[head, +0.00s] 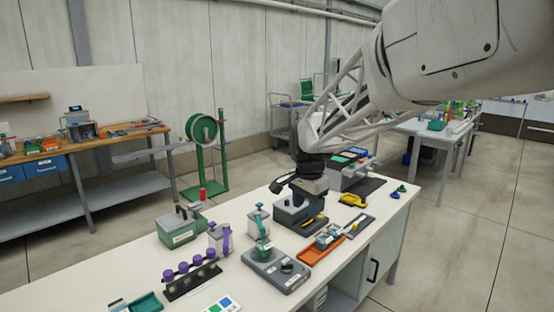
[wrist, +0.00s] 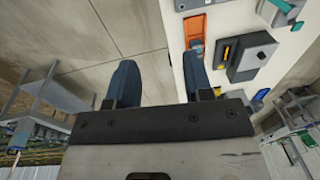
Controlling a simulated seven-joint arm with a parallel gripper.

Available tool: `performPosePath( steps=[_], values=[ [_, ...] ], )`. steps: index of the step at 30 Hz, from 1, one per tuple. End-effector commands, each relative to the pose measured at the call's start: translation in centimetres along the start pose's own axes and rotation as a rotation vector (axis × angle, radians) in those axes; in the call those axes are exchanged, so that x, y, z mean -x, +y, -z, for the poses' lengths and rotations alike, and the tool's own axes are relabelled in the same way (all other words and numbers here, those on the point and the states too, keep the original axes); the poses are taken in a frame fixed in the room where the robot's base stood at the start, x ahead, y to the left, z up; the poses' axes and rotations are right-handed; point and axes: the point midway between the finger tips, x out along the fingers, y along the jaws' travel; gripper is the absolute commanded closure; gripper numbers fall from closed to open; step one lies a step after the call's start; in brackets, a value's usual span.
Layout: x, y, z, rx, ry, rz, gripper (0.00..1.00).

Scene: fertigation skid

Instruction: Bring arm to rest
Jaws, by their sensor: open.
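My gripper (head: 306,186) hangs from my arm above the back right part of the white bench (head: 100,270) in the head view. In the wrist view my gripper (wrist: 160,78) shows two dark blue fingers spread wide apart. Nothing is between them; bare floor shows there. The right finger overlaps the bench edge in that view. In the head view the gripper partly covers a grey device with a yellow part (head: 312,222) behind it. I cannot tell its exact height above the bench.
An orange tray (head: 308,256), a grey block with a green knob (head: 276,270), a purple-knobbed rack (head: 192,280) and a green-grey box (head: 180,228) stand on the bench. A yellow item (head: 353,200) lies right of the gripper. The floor (head: 450,240) on the right is clear.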

Motion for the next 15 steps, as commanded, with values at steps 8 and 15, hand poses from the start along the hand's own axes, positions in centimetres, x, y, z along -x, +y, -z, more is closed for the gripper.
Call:
performPosePath(
  steps=[8,15],
  values=[
    [2.4,7.0,-2.5,0.149,0.021,0.019,0.53],
    [3.7,12.8,-4.9,0.279,0.042,0.031,0.53]
  ],
)
